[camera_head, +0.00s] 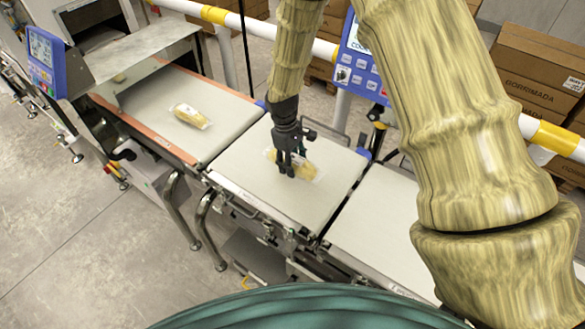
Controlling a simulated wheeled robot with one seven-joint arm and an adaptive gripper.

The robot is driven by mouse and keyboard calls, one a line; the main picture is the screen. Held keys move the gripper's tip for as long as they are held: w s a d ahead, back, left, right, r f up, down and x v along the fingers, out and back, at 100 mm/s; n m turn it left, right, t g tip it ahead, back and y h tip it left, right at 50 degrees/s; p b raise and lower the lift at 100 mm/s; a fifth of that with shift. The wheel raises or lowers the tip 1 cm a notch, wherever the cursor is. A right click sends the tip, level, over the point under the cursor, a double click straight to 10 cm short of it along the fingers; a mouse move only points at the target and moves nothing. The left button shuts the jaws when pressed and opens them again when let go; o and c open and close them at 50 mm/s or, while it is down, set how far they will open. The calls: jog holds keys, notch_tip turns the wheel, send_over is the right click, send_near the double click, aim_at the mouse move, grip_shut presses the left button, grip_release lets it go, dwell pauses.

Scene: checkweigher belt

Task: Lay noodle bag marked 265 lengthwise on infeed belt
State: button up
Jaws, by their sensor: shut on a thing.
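My gripper (288,173) points down over the middle belt section (250,160), shut on a clear bag of yellow noodles (306,168). The bag's long side runs roughly along the line of the belts. It is at or just above the belt surface; I cannot tell whether it touches. The fingers hide part of it, and no number on it is readable. A similar noodle bag (190,116) lies on the left belt section (225,110), apart from my gripper. A small part of another pale item (118,77) shows under the metal hood.
A metal hood (145,50) and a blue control panel (45,60) stand at the upper left. The right belt section (375,220) is bare. A yellow-and-white rail (255,27), another blue panel (362,65) and cardboard boxes (540,65) are behind the belts.

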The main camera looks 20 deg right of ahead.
jog(key=shift+s+f+p, duration=0.35)
jog(key=shift+s, duration=0.1)
jog(key=f, duration=0.2)
jog(key=shift+w+f+p, duration=0.3)
jog(key=shift+f+p, duration=0.1)
jog(key=shift+f, duration=0.1)
jog(key=shift+s, duration=0.2)
jog(key=shift+w, duration=0.1)
jog(key=o, duration=0.8)
jog(key=shift+f, duration=0.15)
jog(key=shift+c, duration=0.2)
jog(key=o, duration=0.4)
